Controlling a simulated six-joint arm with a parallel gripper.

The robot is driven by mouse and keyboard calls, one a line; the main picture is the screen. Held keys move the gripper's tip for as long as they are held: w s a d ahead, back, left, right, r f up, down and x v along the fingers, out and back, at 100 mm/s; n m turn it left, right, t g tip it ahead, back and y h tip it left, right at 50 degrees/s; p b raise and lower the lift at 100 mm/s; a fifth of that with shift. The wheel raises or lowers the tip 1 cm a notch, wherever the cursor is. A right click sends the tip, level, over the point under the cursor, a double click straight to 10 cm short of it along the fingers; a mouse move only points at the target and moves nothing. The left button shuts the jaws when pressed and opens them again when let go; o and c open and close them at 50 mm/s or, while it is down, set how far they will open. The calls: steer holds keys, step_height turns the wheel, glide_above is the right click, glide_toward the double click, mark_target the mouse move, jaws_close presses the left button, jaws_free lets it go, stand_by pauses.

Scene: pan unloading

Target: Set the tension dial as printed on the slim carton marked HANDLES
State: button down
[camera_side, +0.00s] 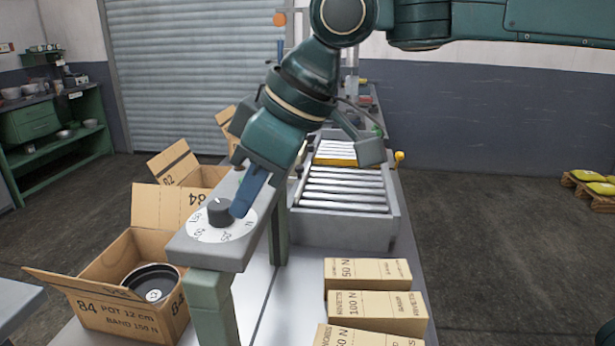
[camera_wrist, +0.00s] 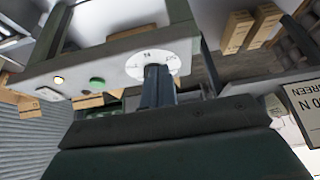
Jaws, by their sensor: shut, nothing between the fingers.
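The tension dial is a black knob (camera_side: 218,211) on a white round scale (camera_side: 205,233), on top of a grey post-mounted bar. The scale shows 50, 100, 150 and N; I cannot tell the pointer's setting. My gripper (camera_side: 238,211) is shut and empty, its tips low over the scale just right of the knob; contact is unclear. In the wrist view my fingers (camera_wrist: 157,72) cover the knob, and the white scale (camera_wrist: 135,66) shows around them. Three slim cartons lie on the table: the back one (camera_side: 377,273) reads 50 N, the middle one (camera_side: 385,310) RIVETS 100 N. The front one (camera_side: 372,339) is cut off. I cannot make out HANDLES.
An open box (camera_side: 110,318) marked 84, POT 12 cm, BAND 150 N holds a dark pot (camera_side: 153,283) left of the bar. Other open boxes stand behind it. A roller conveyor (camera_side: 345,190) runs behind the cartons. A green button (camera_wrist: 97,83) shows on the bar in the wrist view.

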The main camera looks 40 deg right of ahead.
steer(key=shift+f, duration=0.45)
steer(key=shift+w+a, duration=0.1)
steer(key=shift+w, duration=0.15)
stand_by(0.5)
steer(key=shift+w+d, duration=0.35)
steer(key=shift+d, duration=0.15)
stand_by(0.5)
steer(key=shift+w+d, duration=0.25)
steer(key=shift+w, duration=0.2)
stand_by(0.6)
steer(key=shift+s+d, duration=0.2)
steer(key=shift+d, duration=0.2)
steer(key=shift+r, duration=0.1)
steer(key=shift+r, duration=2.9)
